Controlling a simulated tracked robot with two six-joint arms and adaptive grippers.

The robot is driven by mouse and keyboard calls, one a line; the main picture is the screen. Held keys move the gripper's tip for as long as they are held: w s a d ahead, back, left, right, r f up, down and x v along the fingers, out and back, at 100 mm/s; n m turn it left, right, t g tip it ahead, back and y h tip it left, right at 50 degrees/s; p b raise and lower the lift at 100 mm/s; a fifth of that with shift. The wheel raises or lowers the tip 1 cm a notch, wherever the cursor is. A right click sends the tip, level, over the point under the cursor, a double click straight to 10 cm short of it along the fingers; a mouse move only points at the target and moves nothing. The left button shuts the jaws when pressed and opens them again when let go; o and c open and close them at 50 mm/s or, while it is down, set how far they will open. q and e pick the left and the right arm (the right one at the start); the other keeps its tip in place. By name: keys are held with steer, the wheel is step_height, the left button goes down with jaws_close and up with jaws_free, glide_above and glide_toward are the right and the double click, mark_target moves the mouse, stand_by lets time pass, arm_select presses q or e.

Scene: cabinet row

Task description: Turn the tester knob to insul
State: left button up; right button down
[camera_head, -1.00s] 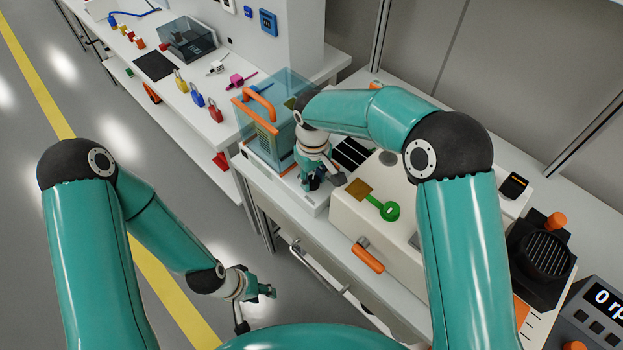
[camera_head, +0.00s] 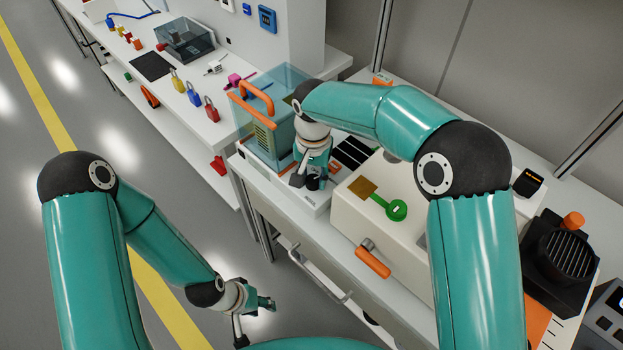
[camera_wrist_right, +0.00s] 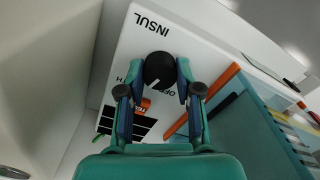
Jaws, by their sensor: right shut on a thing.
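The tester's black round knob (camera_wrist_right: 160,68) sits on a white panel in the right wrist view. The word INSUL (camera_wrist_right: 152,23) is printed above it in that view, and OFF and another label are partly hidden by my fingers. A short white mark shows on the knob's lower part, pointing down-left, away from INSUL. My right gripper (camera_wrist_right: 158,78) is shut on the knob, one finger on each side. In the head view my right gripper (camera_head: 312,182) is low over the white tester (camera_head: 310,205). My left gripper (camera_head: 256,312) hangs empty and open above the floor.
A clear teal box with orange handles (camera_head: 270,115) stands close beside my right gripper. A cream machine with a green key-shaped part (camera_head: 397,210) and an orange handle (camera_head: 373,262) is to the right.

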mark_target(312, 179)
steer(key=m+b, duration=0.1)
steer(key=m, duration=0.5)
steer(key=shift+m+b, duration=0.3)
steer(key=m+b, duration=0.1)
steer(key=m, duration=0.3)
steer(key=shift+w+r+m, duration=0.1)
steer(key=shift+m, duration=0.3)
steer(key=c, duration=0.8)
jaws_free()
step_height(312, 179, up, 12)
steer(key=shift+f, duration=0.1)
steer(key=shift+a+f, duration=0.1)
